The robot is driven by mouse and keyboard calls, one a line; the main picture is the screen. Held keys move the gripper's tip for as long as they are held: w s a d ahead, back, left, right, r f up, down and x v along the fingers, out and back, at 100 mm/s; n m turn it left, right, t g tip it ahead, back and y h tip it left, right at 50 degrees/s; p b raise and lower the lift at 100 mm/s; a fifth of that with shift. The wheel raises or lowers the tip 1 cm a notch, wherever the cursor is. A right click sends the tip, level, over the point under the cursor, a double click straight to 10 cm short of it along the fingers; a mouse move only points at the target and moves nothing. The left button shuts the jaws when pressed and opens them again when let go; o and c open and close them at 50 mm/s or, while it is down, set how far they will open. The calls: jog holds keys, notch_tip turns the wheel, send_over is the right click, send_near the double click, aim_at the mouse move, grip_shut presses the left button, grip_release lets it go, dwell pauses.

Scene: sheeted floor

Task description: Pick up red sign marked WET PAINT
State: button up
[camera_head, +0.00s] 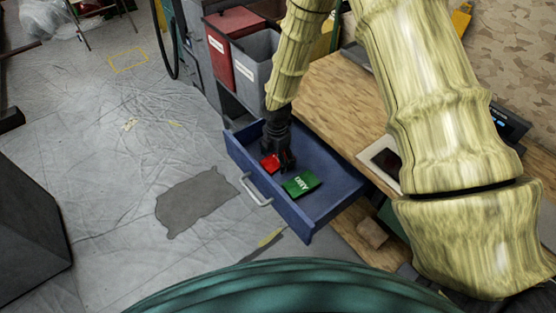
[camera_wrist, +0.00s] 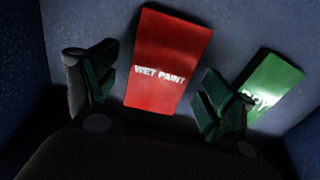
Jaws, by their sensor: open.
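The red sign marked WET PAINT (camera_wrist: 167,55) lies flat in the open blue drawer (camera_head: 333,200), with its white lettering readable in the wrist view. The red sign also shows in the head view (camera_head: 269,163), partly hidden by my gripper (camera_head: 284,164). My gripper also shows in the wrist view (camera_wrist: 153,95), with its two fingers apart. The red sign is in view between and beyond the fingers. Nothing is held. I cannot tell how far the fingertips are above it.
A green sign (camera_head: 301,184) lies in the drawer to the right of the red sign, close to the right finger in the wrist view. The drawer walls surround both signs. A wooden worktop (camera_head: 340,100) lies behind the drawer. Red (camera_head: 235,48) and grey bins (camera_head: 258,66) stand beyond.

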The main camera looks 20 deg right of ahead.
jog(key=c, duration=1)
jog(key=shift+c, duration=0.2)
jog(key=shift+r, duration=0.15)
